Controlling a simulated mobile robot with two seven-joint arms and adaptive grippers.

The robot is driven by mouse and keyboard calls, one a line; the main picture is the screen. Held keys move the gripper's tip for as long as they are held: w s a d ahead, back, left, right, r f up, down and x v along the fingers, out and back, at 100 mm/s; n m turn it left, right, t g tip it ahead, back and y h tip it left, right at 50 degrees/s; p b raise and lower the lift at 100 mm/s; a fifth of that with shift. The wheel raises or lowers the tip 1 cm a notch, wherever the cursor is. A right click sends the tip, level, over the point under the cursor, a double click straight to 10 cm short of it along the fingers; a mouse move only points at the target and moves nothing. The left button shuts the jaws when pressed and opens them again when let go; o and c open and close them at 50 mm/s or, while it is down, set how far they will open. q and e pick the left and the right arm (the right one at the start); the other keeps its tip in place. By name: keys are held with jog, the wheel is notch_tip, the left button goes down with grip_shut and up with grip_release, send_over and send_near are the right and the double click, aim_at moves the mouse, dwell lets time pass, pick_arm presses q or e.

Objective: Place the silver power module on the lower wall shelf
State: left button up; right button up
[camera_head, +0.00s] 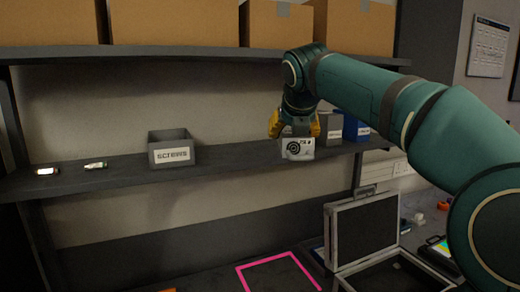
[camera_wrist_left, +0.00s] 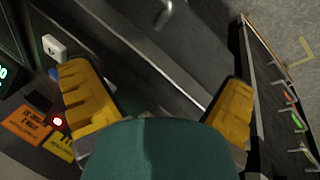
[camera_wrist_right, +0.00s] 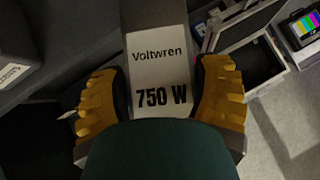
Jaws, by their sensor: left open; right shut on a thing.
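The silver power module (camera_head: 298,149) is held in my right gripper (camera_head: 293,122) at about the height of the lower wall shelf (camera_head: 235,165). I cannot tell whether it touches the shelf. A dark fan-like pattern shows on its front. In the right wrist view, the module (camera_wrist_right: 160,75) has a white label reading "Voltwren 750 W" between the two yellow fingers of my right gripper (camera_wrist_right: 160,85). My left gripper (camera_wrist_left: 155,75) is open and empty in the left wrist view. It is out of the head view.
A grey screws bin (camera_head: 171,150), two small items (camera_head: 96,165) and a blue bin (camera_head: 356,128) stand on the lower shelf. Cardboard boxes (camera_head: 170,22) fill the upper shelf. Below are an open case (camera_head: 363,235) and a pink outline (camera_head: 278,270).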

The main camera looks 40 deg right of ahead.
jog(key=shift+w+d+f+p, duration=0.5)
jog(key=shift+w+d+p, duration=0.45)
jog(key=shift+w, duration=2.05)
jog(key=shift+w+d+f+p, duration=0.5)
jog(key=shift+w+d+p, duration=0.45)
jog(key=shift+w, duration=2.05)
jog(key=shift+w+d+f+p, duration=0.5)
jog(key=shift+w+d+p, duration=0.45)
jog(key=shift+w, duration=2.05)
jog(key=shift+w+f, duration=0.1)
jog(key=shift+f, duration=1.7)
jog(key=shift+w+f, duration=0.15)
jog(key=o, duration=1.3)
jog(key=shift+f, duration=0.2)
